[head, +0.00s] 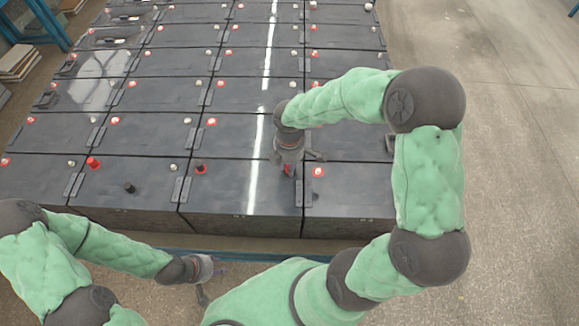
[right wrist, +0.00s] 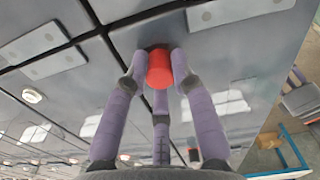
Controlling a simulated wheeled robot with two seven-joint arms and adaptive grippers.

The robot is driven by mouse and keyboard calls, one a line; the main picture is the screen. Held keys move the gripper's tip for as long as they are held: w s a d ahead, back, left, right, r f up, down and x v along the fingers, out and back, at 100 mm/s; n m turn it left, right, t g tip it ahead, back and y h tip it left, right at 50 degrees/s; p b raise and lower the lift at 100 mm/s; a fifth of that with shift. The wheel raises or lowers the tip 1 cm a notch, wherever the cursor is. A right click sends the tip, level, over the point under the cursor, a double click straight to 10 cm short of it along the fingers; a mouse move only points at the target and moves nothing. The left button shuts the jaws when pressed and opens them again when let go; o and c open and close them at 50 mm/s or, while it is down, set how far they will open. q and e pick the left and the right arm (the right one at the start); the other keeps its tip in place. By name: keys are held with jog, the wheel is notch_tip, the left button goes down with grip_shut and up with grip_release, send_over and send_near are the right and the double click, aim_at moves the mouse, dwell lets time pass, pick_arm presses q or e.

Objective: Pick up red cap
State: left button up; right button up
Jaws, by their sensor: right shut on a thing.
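My right gripper (head: 289,172) reaches down over the front battery row, near the seam between two batteries. In the right wrist view its three purple fingers (right wrist: 158,80) close around a red cap (right wrist: 160,70). A bit of red also shows at the fingertips in the head view. I cannot tell whether the cap touches the battery top. Another red cap (head: 93,162) stands on the front-left battery. My left gripper (head: 204,292) hangs low in front of the batteries, away from the caps; its fingers are too small to judge.
Rows of dark batteries (head: 240,171) fill the middle, with red-ringed and pale terminals. A dark post (head: 129,187) and a dark post with a red base (head: 200,168) stand in the front row. Grey connector plates bridge the seams. Bare floor (head: 500,150) lies to the right.

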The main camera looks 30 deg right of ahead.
jog(key=shift+r, duration=0.1)
jog(key=shift+r, duration=0.6)
jog(key=s+a+r+p, duration=0.1)
jog(key=s+a+r, duration=0.2)
jog(key=r, duration=0.5)
jog(key=shift+a+p, duration=0.35)
jog(key=shift+a, duration=0.15)
jog(key=s+a+r, duration=0.1)
jog(key=s+a, duration=0.1)
jog(key=s+a+r, duration=0.1)
jog(key=a, duration=0.1)
jog(key=s+a+r, duration=0.1)
jog(key=s+a, duration=0.1)
jog(key=a, duration=0.1)
jog(key=shift+s+r+p, duration=0.3)
jog(key=shift+o, duration=0.2)
grip_shut()
jog(key=shift+r+p, duration=0.7)
